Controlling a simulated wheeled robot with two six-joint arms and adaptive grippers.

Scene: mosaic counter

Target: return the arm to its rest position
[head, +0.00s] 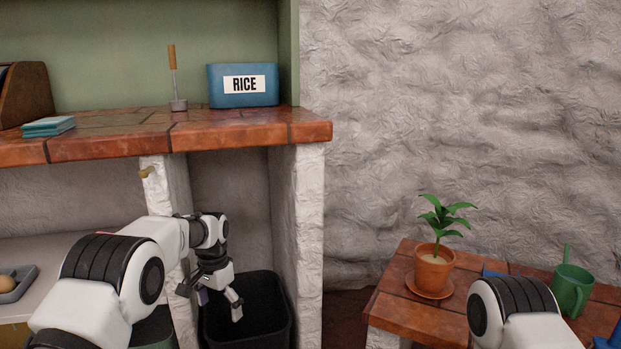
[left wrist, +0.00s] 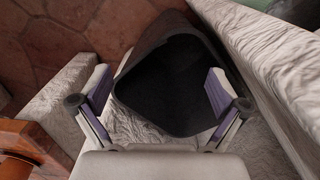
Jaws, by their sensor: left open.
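My left gripper (head: 217,297) hangs below the tiled counter, in front of and over the dark bin, pointing down. It is open and empty; in the left wrist view its two fingers (left wrist: 160,97) stand wide apart with the dark bin (left wrist: 160,118) between and beyond them. The bin also shows in the head view (head: 268,318), standing in the recess under the counter. My right arm comes in at the lower right of the head view, but its gripper is out of frame.
The tiled counter (head: 230,133) overhangs my left arm, with white pillars (head: 310,230) beside the bin. On it stand a blue rice box (head: 243,99), a wood-handled tool (head: 173,75) and blue tiles (head: 48,126).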

